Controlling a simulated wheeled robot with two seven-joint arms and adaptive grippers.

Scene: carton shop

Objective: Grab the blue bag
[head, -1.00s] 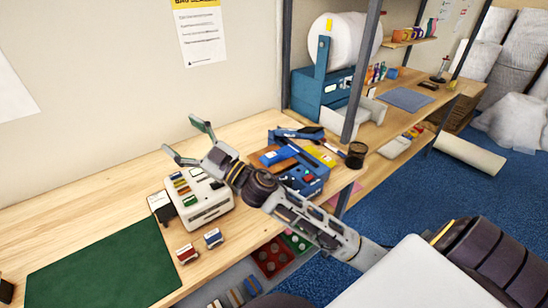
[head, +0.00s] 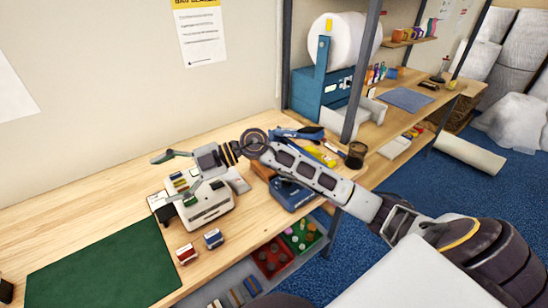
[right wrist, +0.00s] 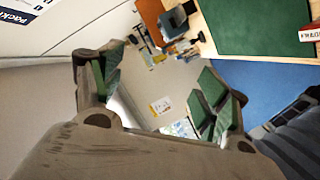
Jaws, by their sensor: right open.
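I cannot make out a bag that is clearly blue in either view. A blue bag-sealer-like machine (head: 290,194) stands at the right end of the near bench, partly hidden behind my right arm. My right gripper (head: 174,177) is open and hangs in front of and above a white box-shaped device (head: 208,208) with coloured strips on top. In the right wrist view the green-padded fingers of the right gripper (right wrist: 162,95) are spread with nothing between them. My left gripper is in neither view.
A green mat (head: 105,265) lies at the front left of the bench. Two small boxes, one red and white (head: 187,253) and one blue and white (head: 213,238), stand by the front edge. A dark cup (head: 356,155) and a shelf post (head: 362,75) are to the right. The bench's left rear is clear.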

